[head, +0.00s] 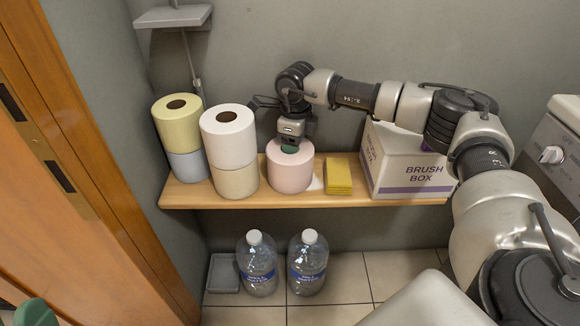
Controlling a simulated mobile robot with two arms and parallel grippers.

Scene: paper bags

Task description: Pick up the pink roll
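The pink roll (289,175) stands upright on the wooden shelf (225,200), between the stacked rolls and a yellow block. My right gripper (290,148) reaches in from the right and points down at the roll's top. Its green fingertip part covers the middle of the top, where the core hole is hidden. I cannot tell whether the fingers are apart or closed, or whether they grip the roll. A green piece at the bottom left corner (36,313) looks like a fingertip of my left gripper; the rest is out of frame.
A white roll (228,135) sits on a cream roll (236,182), and a yellow roll (178,122) on a blue one (188,166), left of the pink roll. The yellow block (338,177) and brush box (405,165) stand right. Two bottles (257,266) (307,265) are below.

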